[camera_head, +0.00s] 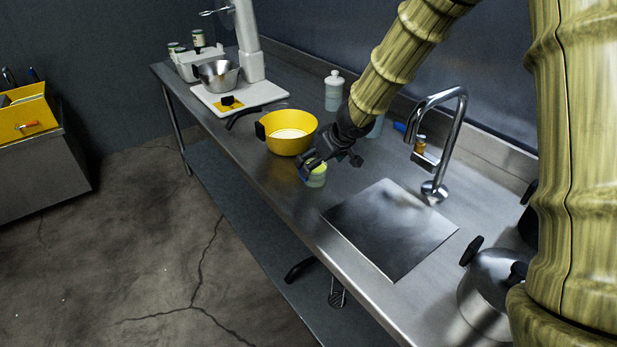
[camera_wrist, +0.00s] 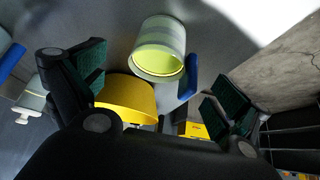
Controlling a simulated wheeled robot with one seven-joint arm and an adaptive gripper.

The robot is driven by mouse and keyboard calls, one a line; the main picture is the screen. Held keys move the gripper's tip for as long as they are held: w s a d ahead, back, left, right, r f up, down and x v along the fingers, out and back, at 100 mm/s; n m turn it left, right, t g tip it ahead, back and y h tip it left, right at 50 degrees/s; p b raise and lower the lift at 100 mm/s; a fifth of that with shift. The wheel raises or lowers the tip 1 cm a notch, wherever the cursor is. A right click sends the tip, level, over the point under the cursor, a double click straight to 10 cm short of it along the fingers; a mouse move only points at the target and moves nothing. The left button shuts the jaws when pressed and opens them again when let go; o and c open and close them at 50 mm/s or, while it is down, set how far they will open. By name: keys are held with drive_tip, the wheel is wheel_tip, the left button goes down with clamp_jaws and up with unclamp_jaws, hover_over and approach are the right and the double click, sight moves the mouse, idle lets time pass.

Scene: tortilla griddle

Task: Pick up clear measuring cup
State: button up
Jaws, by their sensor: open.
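The clear measuring cup (camera_head: 316,179) stands on the steel counter in the head view, just under my gripper (camera_head: 331,164). In the wrist view the cup (camera_wrist: 160,50) is a pale translucent cylinder with a yellow-green tint and a blue handle (camera_wrist: 188,77). My gripper (camera_wrist: 155,82) is open, with its two dark green-padded fingers spread wide. The cup appears in the gap between them, towards the top of the wrist view, and no finger is seen closed on it. In the head view my gripper hides part of the cup.
A yellow pot (camera_head: 287,146) stands close beside the cup. A white bottle (camera_head: 333,91) and a chrome faucet (camera_head: 461,130) are behind. A steel plate (camera_head: 390,232) lies to the right, with a steel pot (camera_head: 488,290) beyond. A white stand mixer (camera_head: 248,50) is far left.

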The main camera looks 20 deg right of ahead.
drive_tip(key=x, duration=0.2)
drive_tip(key=b+x, duration=0.1)
drive_tip(key=shift+a+f, duration=0.2)
drive_tip(key=shift+f, duration=0.25)
drive_tip(key=shift+w+a+f, duration=0.15)
drive_tip(key=shift+w+f, duration=0.15)
drive_tip(key=c, duration=1.2)
